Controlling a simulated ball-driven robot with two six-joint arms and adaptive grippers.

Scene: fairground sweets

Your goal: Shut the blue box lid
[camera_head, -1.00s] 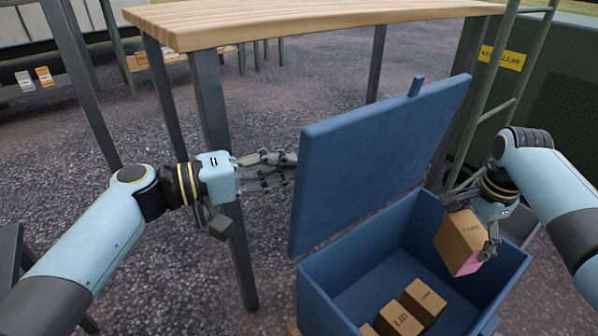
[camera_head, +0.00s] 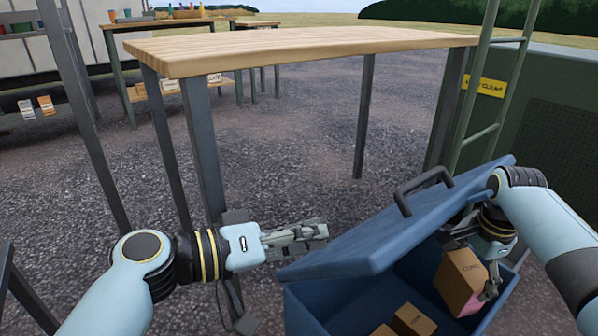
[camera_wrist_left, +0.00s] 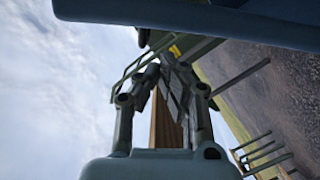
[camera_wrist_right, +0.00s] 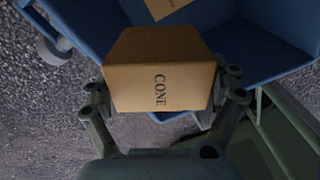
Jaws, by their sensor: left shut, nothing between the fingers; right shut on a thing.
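The blue box (camera_head: 312,312) stands at the lower right in the head view. Its blue lid (camera_head: 385,232), with a dark handle (camera_head: 423,190) on top, is tilted partway down over it, with a gap at the front. My left gripper (camera_head: 318,233) is shut and empty, just left of the lid; I cannot tell whether it touches. In the left wrist view the lid's dark blue edge (camera_wrist_left: 200,18) crosses the top. My right gripper (camera_head: 480,282) is shut on a brown carton marked CONE (camera_wrist_right: 160,75), held at the box's right side, partly beneath the lid.
Brown cartons (camera_head: 412,320) lie inside the box. A wooden-topped table (camera_head: 300,45) stands behind, with dark legs. A green ladder-like frame (camera_head: 500,90) and a dark green cabinet (camera_head: 560,110) stand at the right. Open gravel lies left of the box.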

